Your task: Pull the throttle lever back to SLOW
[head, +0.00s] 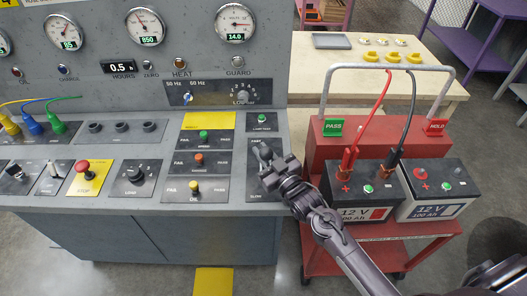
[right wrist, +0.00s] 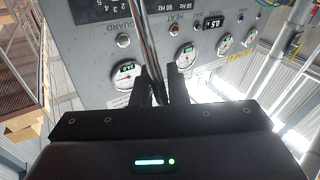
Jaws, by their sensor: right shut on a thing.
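The throttle plate (head: 257,198) is at the right end of the grey console in the head view, with SLOW printed near its front edge. My right gripper (head: 264,153) is over the far part of this plate and hides most of it. In the right wrist view, the throttle lever (right wrist: 149,45) is a shiny metal rod running down between the two dark fingers. My right gripper (right wrist: 160,88) is shut on it. The lever's lower end and slot are hidden in the head view. My left gripper is not in view.
Left of the throttle plate are plates with green, orange and yellow buttons (head: 194,188) and a red stop button (head: 83,167). A red cart (head: 325,148) with two batteries stands close on the right, under my right forearm. Gauges (head: 146,27) line the upright panel.

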